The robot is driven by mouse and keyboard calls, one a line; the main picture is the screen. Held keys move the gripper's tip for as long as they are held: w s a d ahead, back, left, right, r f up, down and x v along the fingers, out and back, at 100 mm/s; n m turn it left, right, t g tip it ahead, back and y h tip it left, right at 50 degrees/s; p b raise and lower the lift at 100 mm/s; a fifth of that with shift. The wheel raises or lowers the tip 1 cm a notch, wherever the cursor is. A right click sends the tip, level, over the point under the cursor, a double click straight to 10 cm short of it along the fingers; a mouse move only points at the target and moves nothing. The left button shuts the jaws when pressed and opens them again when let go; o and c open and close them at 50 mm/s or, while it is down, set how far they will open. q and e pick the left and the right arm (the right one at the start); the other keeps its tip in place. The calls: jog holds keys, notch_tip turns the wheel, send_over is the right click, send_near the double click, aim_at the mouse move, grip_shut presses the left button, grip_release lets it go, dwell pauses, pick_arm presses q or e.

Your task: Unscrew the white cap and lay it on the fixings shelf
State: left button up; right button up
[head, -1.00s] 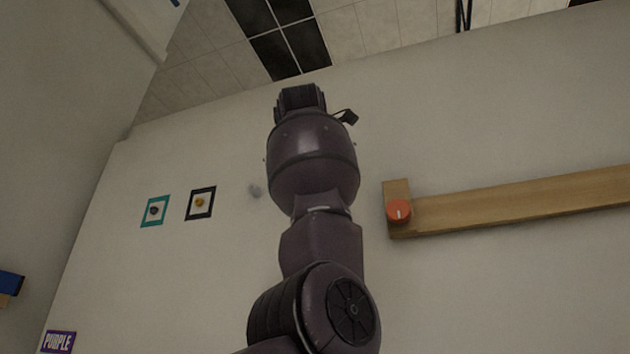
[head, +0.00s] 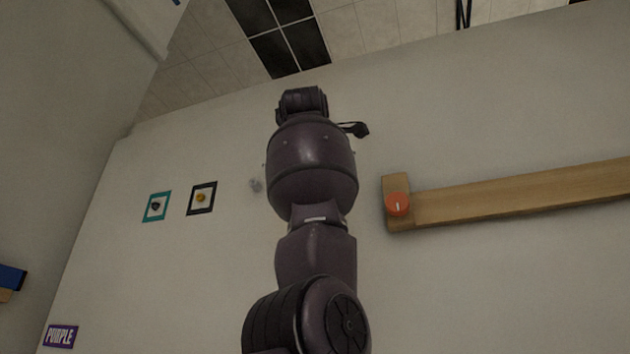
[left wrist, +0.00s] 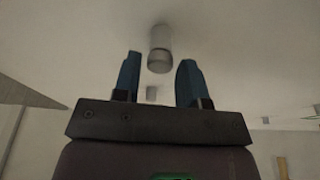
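In the left wrist view, a whitish cylinder with a greyer end (left wrist: 159,60), which looks like the white cap, stands out from a pale surface. My left gripper (left wrist: 160,66) has its two blue fingers apart, with nothing between the tips that I can tell is touched. The cylinder's end shows between and just beyond the tips. In the head view my arm stands up the middle and hides its gripper. I cannot make out the fixings shelf. My right gripper is out of view.
Teal (head: 156,206) and black (head: 202,197) framed pieces hang left of the arm. A purple sign (head: 60,336) and a blue thing (head: 11,277) sit at lower left.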

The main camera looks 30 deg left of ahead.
pick_arm(q)
jog(key=shift+f+m+t+b, duration=0.1)
jog(key=shift+m+t+b, duration=0.35)
jog(key=shift+m, duration=1.3)
jog(key=shift+f+m+t+b, duration=0.1)
jog(key=shift+m+t+b, duration=0.35)
jog(key=shift+m, duration=1.3)
jog(key=m+h, duration=0.1)
jog(key=m, duration=0.3)
jog(key=m+t+h, duration=0.1)
jog(key=m, duration=0.4)
jog(key=m+t+h+b, duration=0.1)
jog(key=m+h, duration=0.1)
jog(key=m, duration=0.2)
jog(key=shift+a+m, duration=0.2)
jog(key=shift+m, duration=0.2)
jog(key=c, duration=0.6)
jog(key=shift+d+n+y+p, duration=0.1)
jog(key=shift+n+y+p, duration=0.7)
jog(key=shift+n, duration=2.5)
